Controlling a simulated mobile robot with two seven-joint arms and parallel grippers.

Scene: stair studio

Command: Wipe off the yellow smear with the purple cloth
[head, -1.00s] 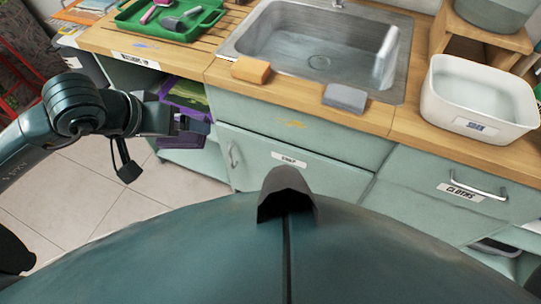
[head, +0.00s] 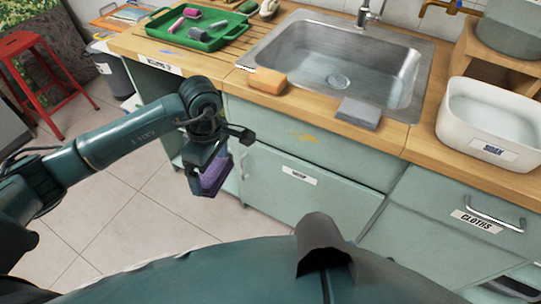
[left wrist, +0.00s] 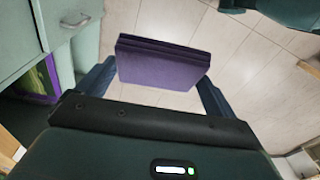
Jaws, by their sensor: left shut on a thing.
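The yellow smear (head: 304,137) is on the front of the green-grey cabinet panel below the sink, above the cupboard door. My left gripper (head: 207,178) is shut on the folded purple cloth (head: 214,175), in front of the cabinet and to the left of and below the smear, apart from it. In the left wrist view the purple cloth (left wrist: 163,62) sits between the two fingers of my left gripper (left wrist: 155,80), with floor tiles behind it. My right gripper is not in view.
The sink (head: 345,62) is set in the wooden counter, with an orange sponge (head: 267,81) and a grey block (head: 359,114) on its front edge. A white tub (head: 484,130) stands at right, above the cloths drawer (head: 480,217). A green tray (head: 198,30) lies at left.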

